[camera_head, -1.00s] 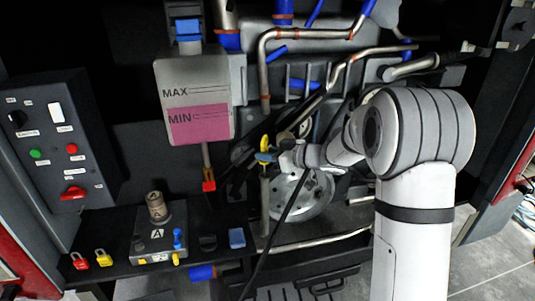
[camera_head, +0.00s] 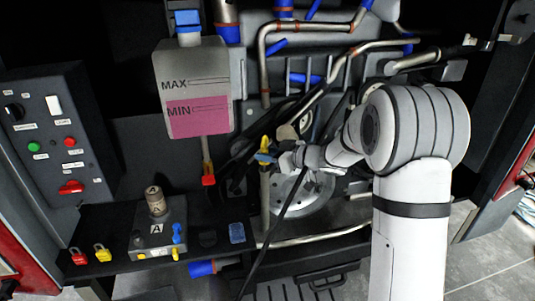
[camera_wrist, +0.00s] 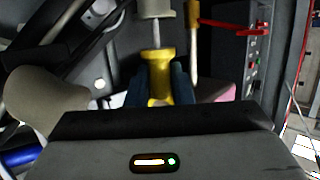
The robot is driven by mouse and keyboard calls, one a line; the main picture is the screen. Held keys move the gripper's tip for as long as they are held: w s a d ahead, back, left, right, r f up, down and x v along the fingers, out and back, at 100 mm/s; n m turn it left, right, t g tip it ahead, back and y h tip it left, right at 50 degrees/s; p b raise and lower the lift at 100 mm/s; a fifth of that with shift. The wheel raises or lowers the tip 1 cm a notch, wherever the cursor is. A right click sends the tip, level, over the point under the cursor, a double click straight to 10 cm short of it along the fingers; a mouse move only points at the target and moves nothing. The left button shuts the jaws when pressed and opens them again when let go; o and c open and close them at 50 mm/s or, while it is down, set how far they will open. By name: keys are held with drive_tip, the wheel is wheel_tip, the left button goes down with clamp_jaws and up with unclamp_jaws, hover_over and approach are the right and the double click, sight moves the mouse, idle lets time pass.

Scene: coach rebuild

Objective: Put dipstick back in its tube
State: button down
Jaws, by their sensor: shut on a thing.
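The dipstick has a yellow handle (camera_head: 265,144), which also shows in the wrist view (camera_wrist: 158,77). My gripper (camera_head: 264,157) is shut on this handle, with blue fingers (camera_wrist: 160,88) on either side of it in the wrist view. A short length of thin grey shaft shows between the handle and a pale collar (camera_wrist: 156,8) at the top edge of the wrist view. The tube (camera_head: 265,198) stands upright below the gripper in the head view. The shaft lines up with the collar and seems to run into it; its lower end is hidden.
Metal pipes (camera_head: 300,35) and black hoses crowd behind and to the right. A control panel (camera_head: 55,130) is at far left. A shelf (camera_head: 110,265) holds padlocks and a grey box.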

drive_tip(key=shift+s+f+b, duration=0.1)
drive_tip(key=shift+f+b, duration=0.65)
drive_tip(key=shift+f, duration=0.8)
drive_tip(key=c, duration=0.8)
unclamp_jaws()
drive_tip(key=shift+r, duration=0.1)
drive_tip(key=p+v, duration=0.3)
drive_tip(key=v, duration=0.5)
